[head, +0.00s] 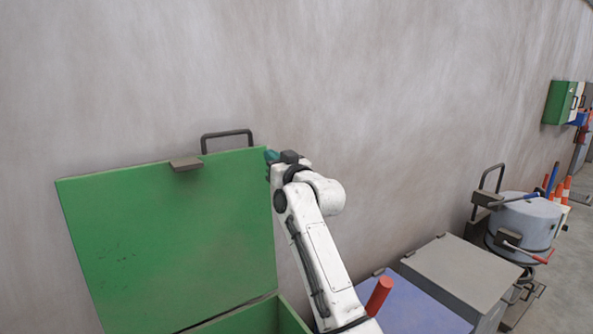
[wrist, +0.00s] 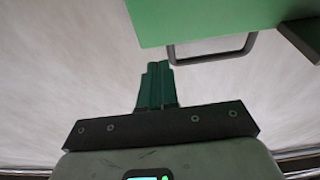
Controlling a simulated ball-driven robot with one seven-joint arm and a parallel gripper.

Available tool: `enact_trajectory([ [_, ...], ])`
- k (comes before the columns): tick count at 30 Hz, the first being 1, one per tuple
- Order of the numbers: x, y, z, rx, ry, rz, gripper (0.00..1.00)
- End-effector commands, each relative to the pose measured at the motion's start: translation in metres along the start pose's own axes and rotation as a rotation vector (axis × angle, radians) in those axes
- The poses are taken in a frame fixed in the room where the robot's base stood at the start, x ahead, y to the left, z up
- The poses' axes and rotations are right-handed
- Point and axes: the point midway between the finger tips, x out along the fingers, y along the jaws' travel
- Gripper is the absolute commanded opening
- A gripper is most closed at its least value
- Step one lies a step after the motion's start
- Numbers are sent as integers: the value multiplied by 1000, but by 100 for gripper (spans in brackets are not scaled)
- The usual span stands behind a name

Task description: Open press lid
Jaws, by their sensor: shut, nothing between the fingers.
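A large green lid (head: 165,235) stands raised, close to upright, over a green box (head: 250,318) at the lower left of the head view. A dark handle (head: 226,134) and a brown latch block (head: 186,164) sit on its top edge. The lid (wrist: 215,20) and its handle (wrist: 212,50) also show at the upper right of the wrist view. My gripper (head: 270,156) is at the lid's upper right corner. In the wrist view my gripper (wrist: 158,64) is shut and empty, with its tips near the handle but not around it. I cannot tell whether it touches the lid.
A red cylinder (head: 379,295), a blue surface (head: 420,308) and a grey box (head: 460,272) lie to the right of my arm. A round grey drum (head: 523,222) stands further right. The bare wall (head: 400,90) is close behind the lid.

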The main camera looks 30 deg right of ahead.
Motion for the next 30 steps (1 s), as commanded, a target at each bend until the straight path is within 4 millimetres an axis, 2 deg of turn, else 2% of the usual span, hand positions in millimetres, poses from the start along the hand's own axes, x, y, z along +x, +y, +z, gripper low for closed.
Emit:
enact_trajectory([
  [2,-8,0,3,1,-4,0,0],
  [18,-76,0,-14,0,-3,1,0],
  [24,-86,0,-17,0,-4,1,0],
  [30,-86,0,-18,0,-5,1,0],
])
